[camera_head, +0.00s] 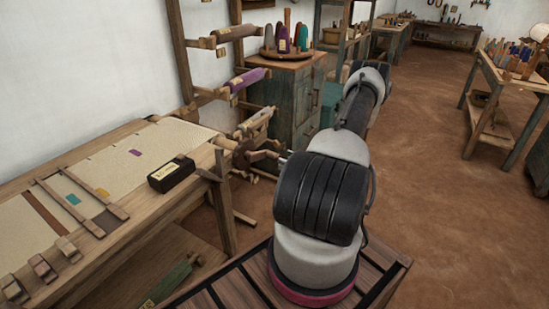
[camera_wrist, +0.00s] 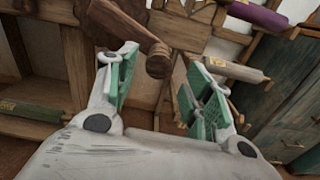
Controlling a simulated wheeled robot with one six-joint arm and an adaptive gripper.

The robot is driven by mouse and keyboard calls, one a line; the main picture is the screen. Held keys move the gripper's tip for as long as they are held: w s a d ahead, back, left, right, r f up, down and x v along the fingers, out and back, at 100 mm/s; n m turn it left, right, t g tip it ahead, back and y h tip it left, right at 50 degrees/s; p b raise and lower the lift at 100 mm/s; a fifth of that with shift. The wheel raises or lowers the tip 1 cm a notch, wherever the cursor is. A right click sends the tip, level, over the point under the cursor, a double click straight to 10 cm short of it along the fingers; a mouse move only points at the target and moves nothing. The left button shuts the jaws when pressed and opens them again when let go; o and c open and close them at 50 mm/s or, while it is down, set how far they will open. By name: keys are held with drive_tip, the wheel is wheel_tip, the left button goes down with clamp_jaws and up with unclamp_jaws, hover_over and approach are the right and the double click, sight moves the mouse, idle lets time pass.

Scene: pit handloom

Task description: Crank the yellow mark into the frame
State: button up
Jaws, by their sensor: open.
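The cloth (camera_head: 170,139) lies on the loom at left in the head view. The wooden frame (camera_head: 84,190) crosses it. The yellow mark (camera_head: 102,192) is just right of the frame's right bar, outside the frame. A teal mark (camera_head: 73,199) lies between the bars. A purple mark (camera_head: 135,153) is farther right. In the wrist view, a wooden crank (camera_wrist: 130,22) ends in a rounded handle (camera_wrist: 158,63). My gripper (camera_wrist: 162,57) is open, with one green-padded finger on each side of the handle in the picture. Contact is not clear. My arm hides most of the gripper in the head view.
A black box (camera_head: 172,174) sits on the loom's near edge. A wall rack with wrapped rolls (camera_head: 247,78) and a blue-green cabinet (camera_head: 297,97) stand beyond the loom. Brown floor (camera_head: 430,150) is open to the right, with a bench (camera_head: 492,110) farther right.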

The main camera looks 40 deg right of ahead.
sight(275, 156)
drive_tip(key=x, duration=0.6)
drive_tip(key=shift+w+a, duration=0.1)
drive_tip(key=shift+w, duration=0.15)
clamp_jaws()
